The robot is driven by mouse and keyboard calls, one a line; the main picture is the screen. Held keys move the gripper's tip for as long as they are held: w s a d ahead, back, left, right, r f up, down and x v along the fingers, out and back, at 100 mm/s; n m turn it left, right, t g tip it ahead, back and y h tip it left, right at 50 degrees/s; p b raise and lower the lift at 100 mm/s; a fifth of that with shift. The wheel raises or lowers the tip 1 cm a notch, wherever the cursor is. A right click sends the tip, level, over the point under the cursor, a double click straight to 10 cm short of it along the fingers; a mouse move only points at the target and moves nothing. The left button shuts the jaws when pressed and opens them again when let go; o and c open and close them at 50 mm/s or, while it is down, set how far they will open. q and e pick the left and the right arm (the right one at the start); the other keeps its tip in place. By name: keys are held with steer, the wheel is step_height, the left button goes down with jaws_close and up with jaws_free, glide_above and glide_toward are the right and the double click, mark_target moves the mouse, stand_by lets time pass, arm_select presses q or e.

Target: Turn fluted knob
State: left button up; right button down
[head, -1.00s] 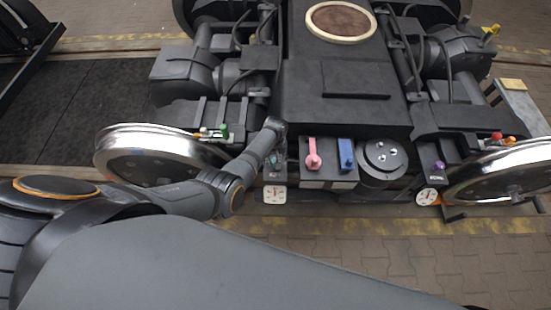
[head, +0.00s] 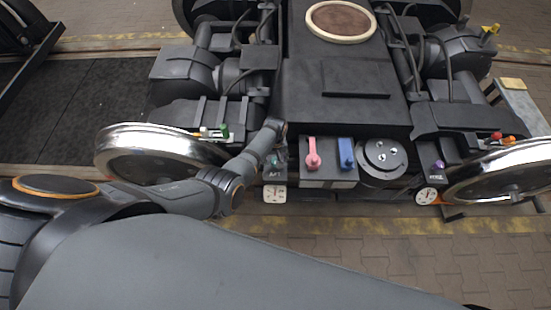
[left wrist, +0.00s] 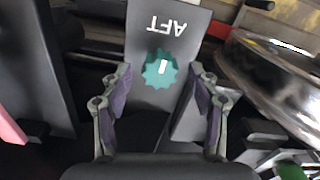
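The fluted knob is a teal, toothed disc (left wrist: 160,69) with a white mark on its face. It sits on a grey plate lettered AFT (left wrist: 166,20), which appears upside down in the left wrist view. My left gripper (left wrist: 160,86) is open, its two fingers apart on either side of the knob, with gaps showing between pads and knob. In the head view my left arm reaches to the AFT plate (head: 274,175), and the knob is mostly hidden there. My right gripper is not in view.
Right of the knob are a pink lever (head: 313,155), a blue lever (head: 346,154) and a round dark disc (head: 384,157). A white dial (head: 275,194) hangs below. A shiny wheel (head: 150,150) stands left; another (head: 510,172) stands right. Paved floor in front is clear.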

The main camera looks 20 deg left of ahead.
mark_target(275, 160)
arm_select(q)
steer(key=shift+r, duration=0.1)
step_height(275, 160, up, 12)
stand_by(0.5)
stand_by(0.4)
